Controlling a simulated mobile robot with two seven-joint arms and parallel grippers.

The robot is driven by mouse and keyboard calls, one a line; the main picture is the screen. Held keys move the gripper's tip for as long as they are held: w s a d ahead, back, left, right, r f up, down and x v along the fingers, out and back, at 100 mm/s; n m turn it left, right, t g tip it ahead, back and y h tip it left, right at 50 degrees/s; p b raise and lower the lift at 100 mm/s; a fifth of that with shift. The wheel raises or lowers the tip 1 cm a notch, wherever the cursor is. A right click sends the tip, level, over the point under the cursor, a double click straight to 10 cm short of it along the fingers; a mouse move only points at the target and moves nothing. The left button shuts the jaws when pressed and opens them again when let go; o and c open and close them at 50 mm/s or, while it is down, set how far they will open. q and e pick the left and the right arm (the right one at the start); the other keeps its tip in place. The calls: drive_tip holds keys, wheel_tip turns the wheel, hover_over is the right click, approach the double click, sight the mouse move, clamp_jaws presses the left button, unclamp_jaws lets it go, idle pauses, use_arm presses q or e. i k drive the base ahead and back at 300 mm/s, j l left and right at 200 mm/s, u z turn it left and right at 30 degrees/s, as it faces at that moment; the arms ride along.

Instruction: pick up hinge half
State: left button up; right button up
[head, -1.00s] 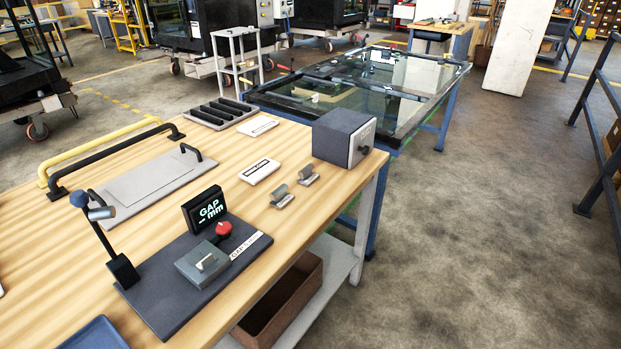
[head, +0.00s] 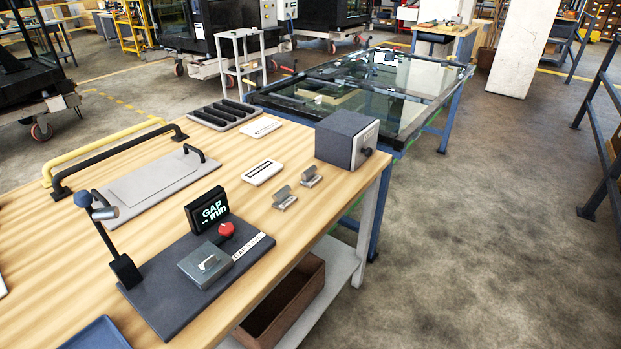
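Two small grey metal hinge halves lie side by side on the wooden trolley top in the head view. The nearer hinge half (head: 284,198) is slightly left of the other hinge half (head: 311,177). Each has a flat plate with a raised rounded part. They sit apart from each other, left of the dark grey box and near the right edge of the top. Neither of my grippers shows in the head view, and nothing is touching the hinge halves.
The dark grey box (head: 341,138) stands behind the hinge halves. A gauge base (head: 165,308) with a "GAP -- mm" display (head: 208,208) stands nearer. A white label block (head: 262,172) lies left. A brown bin (head: 283,306) sits on the lower shelf. Floor at right is clear.

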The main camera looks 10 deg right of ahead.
sight(309, 179)
drive_tip(key=i+l+z, duration=0.1)
drive_tip(key=i+l, duration=0.3)
drive_tip(key=i+l+z, duration=0.15)
drive_tip(key=i+l, duration=0.25)
drive_tip(key=i, duration=0.25)
